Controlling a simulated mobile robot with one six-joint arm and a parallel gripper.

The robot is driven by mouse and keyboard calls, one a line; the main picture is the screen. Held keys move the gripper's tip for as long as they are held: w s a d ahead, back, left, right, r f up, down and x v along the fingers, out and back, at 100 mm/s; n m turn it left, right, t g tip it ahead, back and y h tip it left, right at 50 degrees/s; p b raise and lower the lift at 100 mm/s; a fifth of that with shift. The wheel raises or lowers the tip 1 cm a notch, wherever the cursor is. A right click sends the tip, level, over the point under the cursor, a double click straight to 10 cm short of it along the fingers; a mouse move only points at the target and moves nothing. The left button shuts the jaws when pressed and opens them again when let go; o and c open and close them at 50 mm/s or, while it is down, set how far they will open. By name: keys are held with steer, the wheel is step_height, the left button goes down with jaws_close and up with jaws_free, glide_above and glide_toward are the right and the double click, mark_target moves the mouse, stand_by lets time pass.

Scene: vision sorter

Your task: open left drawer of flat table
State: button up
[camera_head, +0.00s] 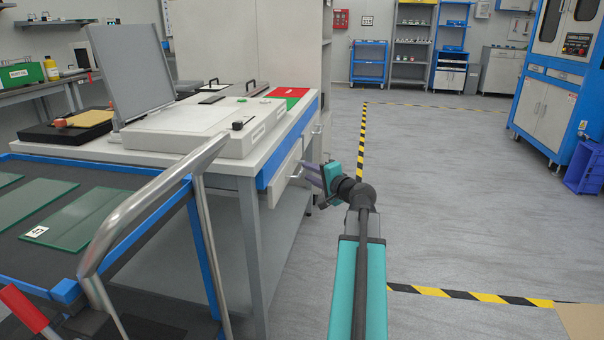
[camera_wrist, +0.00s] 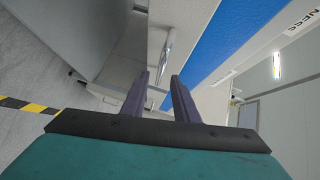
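The flat table (camera_head: 200,163) has a white top and a blue front edge. A light drawer front (camera_head: 284,177) sits below that edge and looks shut. Its bar handle (camera_head: 297,172) faces my gripper; the silver handle (camera_wrist: 168,48) also shows in the wrist view. My gripper (camera_head: 312,174) is right in front of this drawer. In the wrist view its two dark fingers (camera_wrist: 160,77) are apart, with the handle showing in line with the gap between them. I see no clear contact with the handle.
A blue-edged trolley (camera_head: 120,230) with a metal push rail (camera_head: 140,205) and glass plates (camera_head: 90,217) stands at the left front. A white device with a raised lid (camera_head: 130,70) sits on the table. The grey floor (camera_head: 450,200) to the right is clear.

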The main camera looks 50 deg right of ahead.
mark_target(302, 169)
steer(key=shift+b+x, duration=0.7)
steer(key=shift+x, duration=1.9)
jaws_close()
steer(key=shift+a+f, duration=0.1)
steer(key=shift+a, duration=0.2)
steer(key=shift+d, duration=0.15)
